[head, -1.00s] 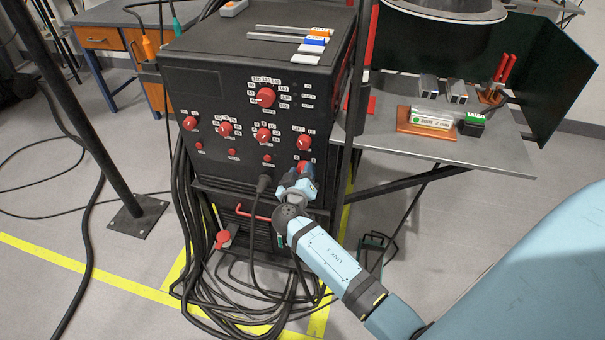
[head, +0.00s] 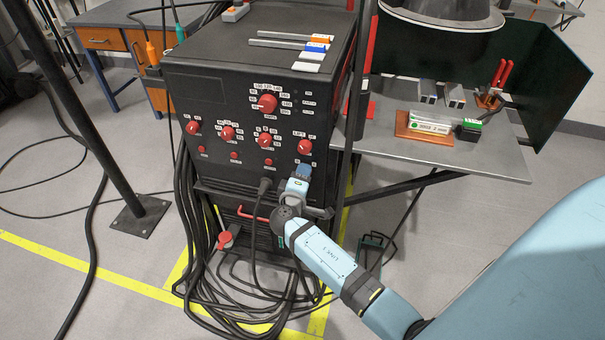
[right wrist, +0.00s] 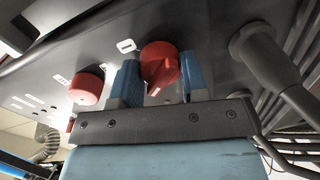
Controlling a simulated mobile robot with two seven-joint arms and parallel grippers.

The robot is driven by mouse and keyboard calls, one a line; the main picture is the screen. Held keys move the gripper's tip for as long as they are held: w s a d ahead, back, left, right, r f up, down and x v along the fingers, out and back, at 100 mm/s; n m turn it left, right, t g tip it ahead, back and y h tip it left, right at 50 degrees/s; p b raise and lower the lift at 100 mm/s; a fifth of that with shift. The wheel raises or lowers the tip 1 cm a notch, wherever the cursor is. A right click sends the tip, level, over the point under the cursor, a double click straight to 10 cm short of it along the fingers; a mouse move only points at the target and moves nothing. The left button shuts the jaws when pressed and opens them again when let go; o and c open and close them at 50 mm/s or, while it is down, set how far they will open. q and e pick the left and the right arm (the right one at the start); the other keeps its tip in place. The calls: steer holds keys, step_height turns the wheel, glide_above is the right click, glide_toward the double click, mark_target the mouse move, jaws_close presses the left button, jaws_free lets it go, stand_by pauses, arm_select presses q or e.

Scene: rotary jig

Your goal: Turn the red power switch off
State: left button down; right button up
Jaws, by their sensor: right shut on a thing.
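A black power unit (head: 215,175) with several red knobs on its front panel stands on the floor. My right gripper (head: 303,171) is at the panel's lower right corner, below a red knob (head: 305,147). It hides the red switch there in the head view. In the right wrist view, the red switch (right wrist: 160,62) sits between the two blue fingers of the right gripper (right wrist: 158,80), which is shut on it. Its position marks cannot be read. My left gripper is not in view.
A round red part (right wrist: 86,88) and a thick grey cable plug (right wrist: 256,45) flank the fingers in the wrist view. Cables (head: 235,300) lie coiled around the unit's base. A grey table (head: 470,160) with tools stands to the right.

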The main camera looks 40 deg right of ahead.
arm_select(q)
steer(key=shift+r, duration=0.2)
arm_select(e)
steer(key=shift+d+r+n, duration=0.1)
steer(key=shift+n, duration=0.3)
steer(key=o, duration=0.9)
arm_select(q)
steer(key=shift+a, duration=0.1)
